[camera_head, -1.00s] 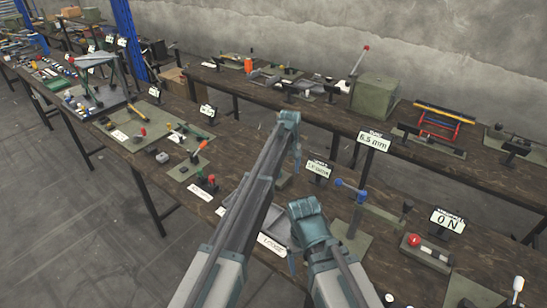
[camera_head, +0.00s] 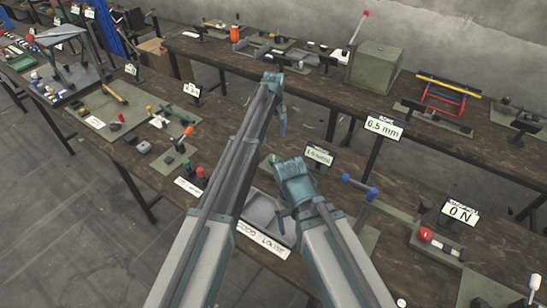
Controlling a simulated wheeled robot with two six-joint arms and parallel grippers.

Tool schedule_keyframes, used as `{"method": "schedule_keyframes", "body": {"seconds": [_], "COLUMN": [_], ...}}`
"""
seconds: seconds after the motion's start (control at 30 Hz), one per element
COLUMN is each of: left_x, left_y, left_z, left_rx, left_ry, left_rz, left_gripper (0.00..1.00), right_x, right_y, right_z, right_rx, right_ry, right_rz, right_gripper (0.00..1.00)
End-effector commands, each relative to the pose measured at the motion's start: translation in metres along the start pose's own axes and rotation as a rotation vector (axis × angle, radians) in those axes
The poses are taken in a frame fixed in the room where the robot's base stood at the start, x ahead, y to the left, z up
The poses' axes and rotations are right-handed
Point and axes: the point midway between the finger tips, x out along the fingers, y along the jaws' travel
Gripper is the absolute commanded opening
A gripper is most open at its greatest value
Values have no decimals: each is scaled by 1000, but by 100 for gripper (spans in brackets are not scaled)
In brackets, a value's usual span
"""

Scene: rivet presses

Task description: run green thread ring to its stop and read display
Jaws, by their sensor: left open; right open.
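I cannot make out the green thread ring for certain. A small green part shows beside a red knob (camera_head: 200,172) on the near bench, left of my arms. Several displays stand on posts: one reads 6.5 mm (camera_head: 384,127), one reads 0 N (camera_head: 460,213), and a smaller one (camera_head: 319,156) between my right gripper and the 6.5 mm display is hard to read. My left gripper (camera_head: 282,122) hangs open and empty above the bench's far part. My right gripper (camera_head: 282,210) is open and empty, lower and nearer. My arms hide part of the bench.
A grey tray (camera_head: 262,211) lies behind a white label plate between my arms. A blue-handled lever (camera_head: 358,188) and a red-knobbed block (camera_head: 440,243) stand to the right. A green box (camera_head: 375,68) and a red rack (camera_head: 445,95) stand on the back bench. Floor is clear at lower left.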

Motion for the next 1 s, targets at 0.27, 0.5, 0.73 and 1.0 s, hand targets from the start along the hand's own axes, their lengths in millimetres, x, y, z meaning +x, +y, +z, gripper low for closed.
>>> {"method": "schedule_keyframes", "body": {"seconds": [0.27, 0.5, 0.73, 1.0], "left_x": [37, 71, 102, 128], "left_y": [0, 0, 0, 0], "left_z": [0, 0, 0, 0], "left_rx": [0, 0, 0, 0], "left_ry": [0, 0, 0, 0], "left_rz": [0, 0, 0, 0], "left_gripper": [84, 84, 84, 84], "right_x": [37, 70, 101, 127], "right_y": [-4, -7, -10, -12], "right_z": [-2, -4, -6, -8], "right_rx": [-2, -1, 0, 0], "right_ry": [0, 0, 0, 0], "right_rz": [1, 1, 1, 1], "right_gripper": [84, 84, 84, 84]}}
